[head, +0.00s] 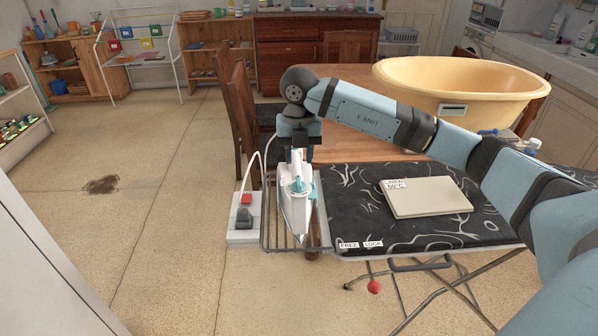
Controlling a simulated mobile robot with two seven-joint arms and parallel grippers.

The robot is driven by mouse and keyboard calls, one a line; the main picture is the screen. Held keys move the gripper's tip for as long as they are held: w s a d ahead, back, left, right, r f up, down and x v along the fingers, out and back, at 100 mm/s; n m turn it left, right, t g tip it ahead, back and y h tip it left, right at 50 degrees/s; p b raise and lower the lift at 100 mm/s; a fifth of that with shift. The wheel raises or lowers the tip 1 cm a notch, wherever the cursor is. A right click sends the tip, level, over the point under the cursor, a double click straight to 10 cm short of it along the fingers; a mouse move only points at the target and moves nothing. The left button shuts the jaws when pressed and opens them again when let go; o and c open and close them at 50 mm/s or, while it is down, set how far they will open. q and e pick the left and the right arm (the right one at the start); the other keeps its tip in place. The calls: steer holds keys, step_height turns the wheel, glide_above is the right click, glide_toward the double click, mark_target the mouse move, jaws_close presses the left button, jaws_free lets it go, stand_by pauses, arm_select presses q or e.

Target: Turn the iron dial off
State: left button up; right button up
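A white and teal iron (294,212) rests on the wire rack (270,232) at the left end of the ironing board (350,215). A teal dial (301,187) shows on top of the iron. My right gripper (298,165) points down over the rear part of the iron, close to the dial. Its fingers are small and blend with the white iron, so I cannot tell whether they touch the dial or how wide they stand. My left gripper is out of view.
A white socket box (245,232) with a plug and red switch sits left of the rack, with a white cord running up. A yellow tub (455,85) stands on the wooden table behind.

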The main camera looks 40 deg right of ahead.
step_height(320, 180, up, 7)
stand_by(0.3)
steer(key=shift+f, duration=0.1)
